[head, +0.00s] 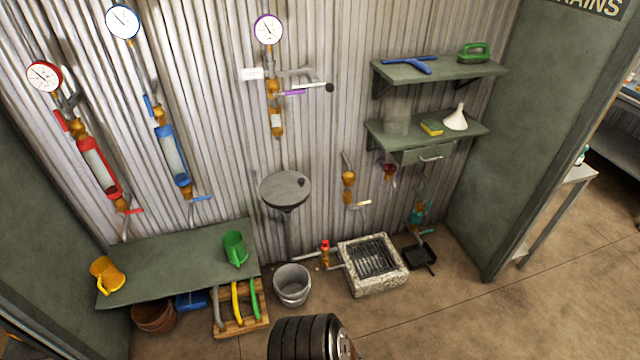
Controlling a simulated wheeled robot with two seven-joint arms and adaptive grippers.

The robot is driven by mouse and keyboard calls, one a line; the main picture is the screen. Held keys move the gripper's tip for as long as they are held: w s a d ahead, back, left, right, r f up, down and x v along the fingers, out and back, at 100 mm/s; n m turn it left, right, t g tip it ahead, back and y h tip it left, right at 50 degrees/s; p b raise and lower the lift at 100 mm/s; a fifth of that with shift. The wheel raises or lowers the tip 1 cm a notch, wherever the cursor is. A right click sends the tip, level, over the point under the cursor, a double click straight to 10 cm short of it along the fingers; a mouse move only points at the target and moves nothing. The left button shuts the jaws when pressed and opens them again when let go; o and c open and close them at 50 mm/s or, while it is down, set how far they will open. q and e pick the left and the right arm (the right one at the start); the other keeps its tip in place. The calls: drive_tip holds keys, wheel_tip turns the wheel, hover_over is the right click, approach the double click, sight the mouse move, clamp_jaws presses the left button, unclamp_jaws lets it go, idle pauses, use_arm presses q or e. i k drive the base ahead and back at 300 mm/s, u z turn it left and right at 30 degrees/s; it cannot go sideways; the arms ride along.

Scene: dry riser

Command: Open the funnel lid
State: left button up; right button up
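The funnel (287,208) stands at the wall in the middle of the head view. Its round grey lid (284,187) lies flat over the top and looks closed. A small dark knob (302,182) sits near the lid's right edge. The inside of the funnel is hidden under the lid. A pipe runs down from the funnel behind a grey bucket. Neither of my grippers shows in the head view, and nothing touches the lid.
A green bench (180,262) with a green jug (235,248) and a yellow jug (106,275) stands left. A bucket (292,285) and stone drain (372,265) are below. Shelves (440,69) hang right, with a white funnel (456,119). Gauges and valves line the wall.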

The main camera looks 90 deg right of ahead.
sight(283, 188)
drive_tip(key=z, duration=2.45)
drive_tip(key=k, duration=0.35)
drive_tip(key=z, duration=1.5)
drive_tip(key=i, duration=0.75)
drive_tip(key=u, duration=0.9)
drive_tip(key=i, duration=0.55)
drive_tip(key=u, duration=0.55)
